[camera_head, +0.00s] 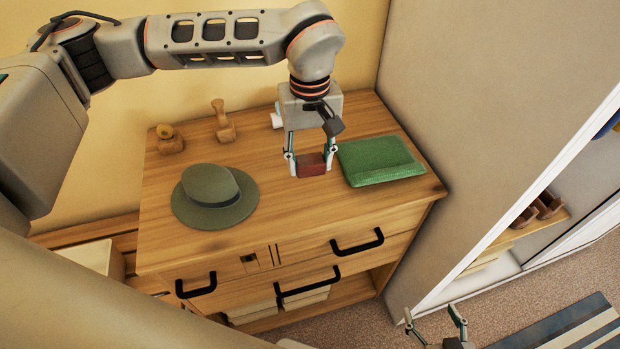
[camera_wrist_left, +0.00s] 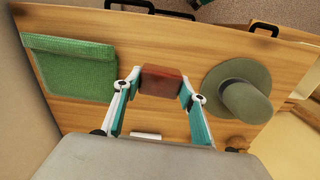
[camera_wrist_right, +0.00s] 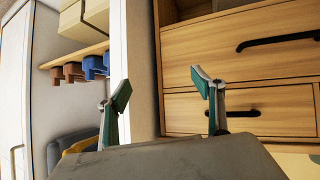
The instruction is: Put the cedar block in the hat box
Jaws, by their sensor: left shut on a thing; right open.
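A reddish-brown block, the cedar block (camera_head: 312,165), is between the fingers of my left gripper (camera_head: 310,160) over the dresser top. The left wrist view also shows the block (camera_wrist_left: 161,81) between the fingertips. My left gripper is shut on it. I cannot tell whether the block touches the wood. My right gripper (camera_head: 436,322) is open and empty, low in front of the dresser; its spread fingers show in the right wrist view (camera_wrist_right: 162,95). I cannot make out a hat box for certain; beige boxes (camera_wrist_right: 85,22) sit on a shelf in the right wrist view.
The wooden dresser (camera_head: 290,210) carries a green felt hat (camera_head: 212,192) left of the block and a folded green cloth item (camera_head: 378,160) just right of it. Wooden shoe trees (camera_head: 224,120) stand at the back. A pale wardrobe side (camera_head: 440,110) rises at the right.

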